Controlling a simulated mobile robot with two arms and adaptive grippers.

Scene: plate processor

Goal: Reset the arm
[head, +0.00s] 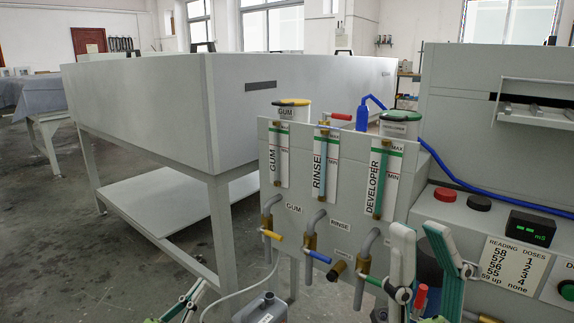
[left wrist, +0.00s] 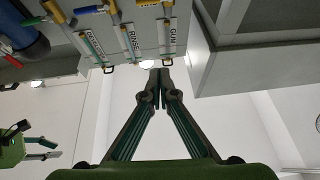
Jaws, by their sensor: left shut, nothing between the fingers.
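My left gripper (head: 202,286) is at the bottom left of the head view, partly cut off, in front of the processor's lower left side. In the left wrist view its two fingers (left wrist: 160,75) meet at the tips, shut with nothing between them. My right gripper (head: 418,228) is at the lower right of the head view, in front of the panel, with its green-padded fingers spread apart. I see no object held between its tips.
The grey panel (head: 335,225) carries gum, rinse and developer gauges and taps with yellow, blue and green handles. A grey canister (head: 262,308) stands at the bottom. A control console (head: 450,212) with red and black buttons is at right. Open floor lies at left.

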